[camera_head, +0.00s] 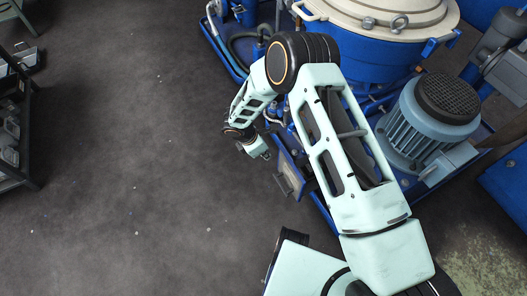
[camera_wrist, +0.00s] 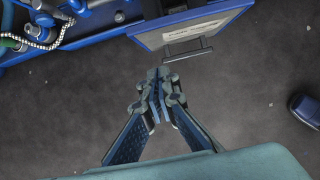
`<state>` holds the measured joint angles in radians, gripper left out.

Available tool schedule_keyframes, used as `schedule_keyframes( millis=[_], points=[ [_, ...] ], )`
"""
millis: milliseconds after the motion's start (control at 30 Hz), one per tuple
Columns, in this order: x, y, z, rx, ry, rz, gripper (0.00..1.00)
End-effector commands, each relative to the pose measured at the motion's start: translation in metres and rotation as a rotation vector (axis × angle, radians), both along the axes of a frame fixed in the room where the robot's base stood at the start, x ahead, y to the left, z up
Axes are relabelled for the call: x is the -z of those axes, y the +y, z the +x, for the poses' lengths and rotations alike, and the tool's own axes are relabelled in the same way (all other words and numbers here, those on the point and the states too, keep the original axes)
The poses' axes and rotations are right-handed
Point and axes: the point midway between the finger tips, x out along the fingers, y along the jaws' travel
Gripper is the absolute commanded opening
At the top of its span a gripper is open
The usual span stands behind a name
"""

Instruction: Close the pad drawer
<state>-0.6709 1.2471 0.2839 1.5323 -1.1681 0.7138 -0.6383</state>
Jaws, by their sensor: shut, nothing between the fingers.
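The pad drawer (camera_wrist: 193,30) shows in the wrist view at the top as a blue-edged front with a pale label and a dark bar handle (camera_wrist: 188,49). In the head view the drawer front (camera_head: 291,172) is beside my forearm, at the near edge of the blue skid, partly hidden by my arm. It seems to stand out from the skid, but how far I cannot tell. My gripper (camera_wrist: 160,80) is shut and empty, its fingertips apart from the handle, below and left of it in the wrist view. In the head view my gripper (camera_head: 266,154) is left of the drawer front.
The blue skid (camera_head: 228,52) carries a large drum with a cream lid (camera_head: 385,12) and a grey-blue motor (camera_head: 420,125). Hoses and fittings (camera_wrist: 40,30) lie left of the drawer in the wrist view. A dark shelf (camera_head: 15,120) stands at far left. The floor between is clear.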

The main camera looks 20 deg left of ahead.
Motion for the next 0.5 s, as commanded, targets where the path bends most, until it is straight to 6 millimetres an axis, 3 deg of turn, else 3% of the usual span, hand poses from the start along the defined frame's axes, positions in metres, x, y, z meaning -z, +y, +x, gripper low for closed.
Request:
schedule_keyframes(
  millis=[33, 167, 300, 500],
  points=[
    [0.015, -0.004, 0.002, 0.003, 0.003, -0.002, 0.00],
    [0.038, -0.010, 0.010, 0.004, 0.001, -0.001, 0.00],
    [0.032, -0.025, 0.029, 0.006, -0.002, 0.001, 0.00],
    [0.031, -0.034, 0.039, 0.004, -0.001, 0.001, 0.00]
  ],
)
